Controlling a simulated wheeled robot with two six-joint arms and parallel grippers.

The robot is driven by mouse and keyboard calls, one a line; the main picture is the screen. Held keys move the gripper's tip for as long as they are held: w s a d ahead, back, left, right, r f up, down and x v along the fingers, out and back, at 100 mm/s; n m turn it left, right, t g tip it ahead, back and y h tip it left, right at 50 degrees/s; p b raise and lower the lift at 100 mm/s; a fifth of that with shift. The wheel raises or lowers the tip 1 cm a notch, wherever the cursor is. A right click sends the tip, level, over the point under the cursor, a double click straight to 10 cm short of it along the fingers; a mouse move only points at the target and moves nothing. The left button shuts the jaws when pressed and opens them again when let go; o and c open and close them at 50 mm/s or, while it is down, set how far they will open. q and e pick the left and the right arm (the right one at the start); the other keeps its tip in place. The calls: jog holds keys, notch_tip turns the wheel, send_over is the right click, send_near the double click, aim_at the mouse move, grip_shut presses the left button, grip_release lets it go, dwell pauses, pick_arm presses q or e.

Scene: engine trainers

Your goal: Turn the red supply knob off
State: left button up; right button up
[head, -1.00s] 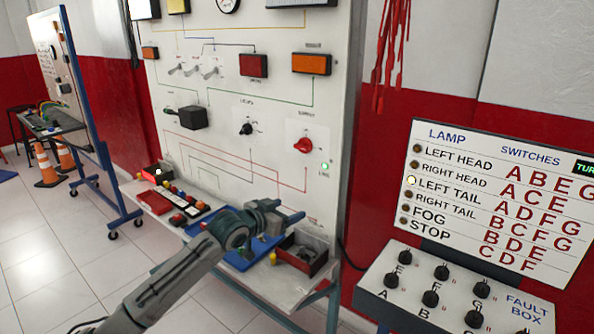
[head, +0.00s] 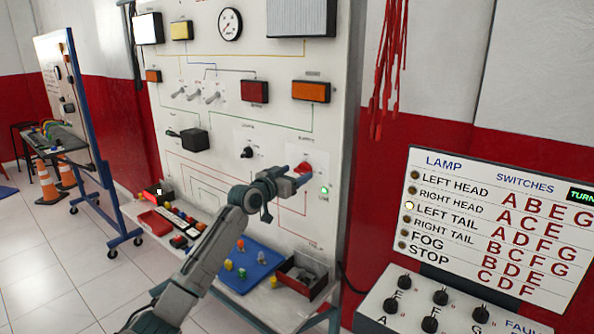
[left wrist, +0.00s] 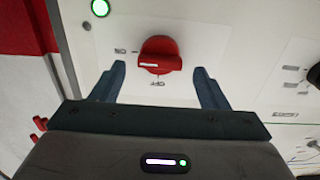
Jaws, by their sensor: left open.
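The red supply knob (head: 306,166) is on the white upright panel, partly hidden behind my left gripper (head: 299,180) in the head view. In the left wrist view the red knob (left wrist: 160,51) sits between the tips of my open left gripper (left wrist: 158,70), with a gap on each side. The knob's white mark lies sideways, toward the upside-down ON label at the left; the OFF label is below it. A green lamp (head: 324,190) beside the knob is lit, and this green lamp shows in the wrist view too (left wrist: 100,8). My right gripper is out of view.
A black knob (head: 247,152) is left of the red one. Below, a shelf holds a blue mat (head: 236,283) with small parts and a black-red bin (head: 292,288). A fault box (head: 380,310) and lamp chart (head: 440,158) stand at the right.

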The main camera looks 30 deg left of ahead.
pick_arm(q)
jog(key=shift+w+d, duration=0.1)
jog(key=shift+w, duration=0.7)
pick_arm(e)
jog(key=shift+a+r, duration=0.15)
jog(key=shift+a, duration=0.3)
pick_arm(q)
jog(key=shift+c, duration=0.2)
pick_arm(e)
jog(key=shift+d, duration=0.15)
pick_arm(q)
jog(key=c, duration=0.9)
jog(key=shift+c, duration=0.2)
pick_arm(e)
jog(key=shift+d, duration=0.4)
